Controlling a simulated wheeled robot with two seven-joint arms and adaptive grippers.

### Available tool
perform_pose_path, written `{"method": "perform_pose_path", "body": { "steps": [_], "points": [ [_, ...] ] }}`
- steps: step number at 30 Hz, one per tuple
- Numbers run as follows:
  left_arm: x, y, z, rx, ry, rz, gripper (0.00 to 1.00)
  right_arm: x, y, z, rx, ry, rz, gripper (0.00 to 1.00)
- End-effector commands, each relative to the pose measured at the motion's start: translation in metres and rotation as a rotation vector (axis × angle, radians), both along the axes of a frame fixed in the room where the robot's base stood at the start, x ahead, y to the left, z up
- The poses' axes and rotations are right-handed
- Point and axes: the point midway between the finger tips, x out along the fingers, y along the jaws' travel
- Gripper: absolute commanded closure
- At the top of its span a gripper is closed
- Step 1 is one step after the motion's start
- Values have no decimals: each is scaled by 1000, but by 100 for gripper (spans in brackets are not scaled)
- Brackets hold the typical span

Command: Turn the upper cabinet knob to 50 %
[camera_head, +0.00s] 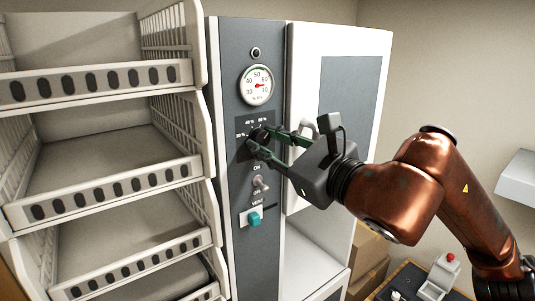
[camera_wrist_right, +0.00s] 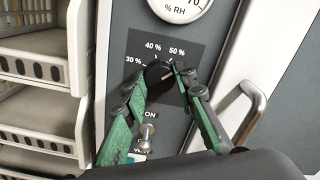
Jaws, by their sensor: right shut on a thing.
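The upper cabinet knob (camera_head: 258,135) is a round black dial on a dark scale plate with 30 %, 40 % and 50 % marks, on the grey cabinet panel. In the right wrist view the knob (camera_wrist_right: 159,77) sits between the fingertips, with a short light line on its face; its exact reading is hard to tell. My right gripper (camera_head: 257,142) comes in from the right and is shut on the knob, its green fingers on either side. It also shows in the right wrist view (camera_wrist_right: 158,82). My left gripper is not in view.
Above the knob is a round humidity gauge (camera_head: 257,85) with a red needle. Below are an ON/OFF toggle (camera_head: 261,184) and a teal vent slider (camera_head: 254,218). A white door with a metal handle (camera_wrist_right: 252,108) is close on the right. White wire-sided shelves (camera_head: 110,185) stand left.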

Motion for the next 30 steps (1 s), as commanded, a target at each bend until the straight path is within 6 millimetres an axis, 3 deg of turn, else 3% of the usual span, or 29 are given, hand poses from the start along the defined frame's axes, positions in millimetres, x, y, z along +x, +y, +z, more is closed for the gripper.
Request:
{"method": "perform_pose_path", "body": {
  "steps": [12, 30],
  "points": [
    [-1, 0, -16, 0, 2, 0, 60, 0, 0, 0, -212, -154, -1, 99],
    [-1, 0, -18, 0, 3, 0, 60, 0, 0, 0, -268, -193, 0, 99]
  ]
}}
